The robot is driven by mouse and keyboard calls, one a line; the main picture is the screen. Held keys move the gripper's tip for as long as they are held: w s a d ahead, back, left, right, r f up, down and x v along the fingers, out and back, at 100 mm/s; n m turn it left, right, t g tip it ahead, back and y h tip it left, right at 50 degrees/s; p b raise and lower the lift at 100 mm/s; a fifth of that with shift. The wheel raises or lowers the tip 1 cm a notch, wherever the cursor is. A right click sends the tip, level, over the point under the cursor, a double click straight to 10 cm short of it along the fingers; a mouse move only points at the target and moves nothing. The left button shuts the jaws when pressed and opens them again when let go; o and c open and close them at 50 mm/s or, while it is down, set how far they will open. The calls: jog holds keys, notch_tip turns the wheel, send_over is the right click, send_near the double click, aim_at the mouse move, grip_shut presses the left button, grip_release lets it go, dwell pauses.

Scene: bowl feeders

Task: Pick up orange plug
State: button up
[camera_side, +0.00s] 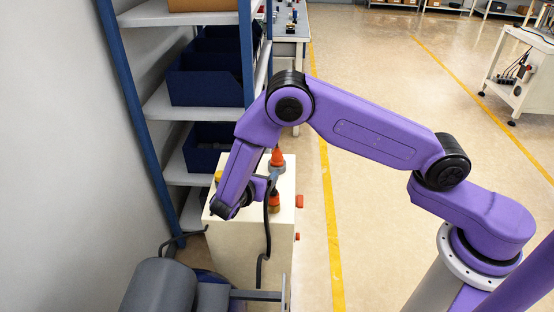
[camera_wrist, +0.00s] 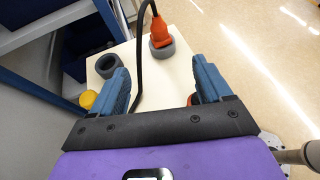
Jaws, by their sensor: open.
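The orange plug (camera_wrist: 159,32) sits in a dark grey ring holder (camera_wrist: 178,48) on a cream cabinet top in the wrist view. A black cable (camera_wrist: 141,50) runs beside it. In the side view an orange plug (camera_side: 277,157) stands upright at the far end of the cabinet. My gripper (camera_wrist: 163,84) is open, with its two blue fingers apart and nothing seen between them but cabinet top. The plug lies beyond the fingertips, apart from them. A second orange part (camera_side: 274,198) shows lower, partly hidden behind my gripper and the cable.
An empty grey ring (camera_wrist: 104,65) and a yellow button (camera_wrist: 88,99) are on the cabinet's left side. A blue-framed shelf with blue bins (camera_side: 205,85) stands close behind. The cable hangs down the cabinet's front (camera_side: 235,255). Open floor is to the right.

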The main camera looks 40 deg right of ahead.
aim_at(275, 157)
jog(key=x, duration=1.1)
jog(key=shift+w+d+f, duration=0.15)
jog(key=shift+d+f, duration=0.05)
jog(key=shift+d, duration=0.1)
jog(key=shift+x, duration=2.7)
jog(key=shift+w+a+r, duration=0.1)
jog(key=shift+r, duration=0.05)
jog(key=c, duration=1.4)
jog(key=shift+o, duration=0.2)
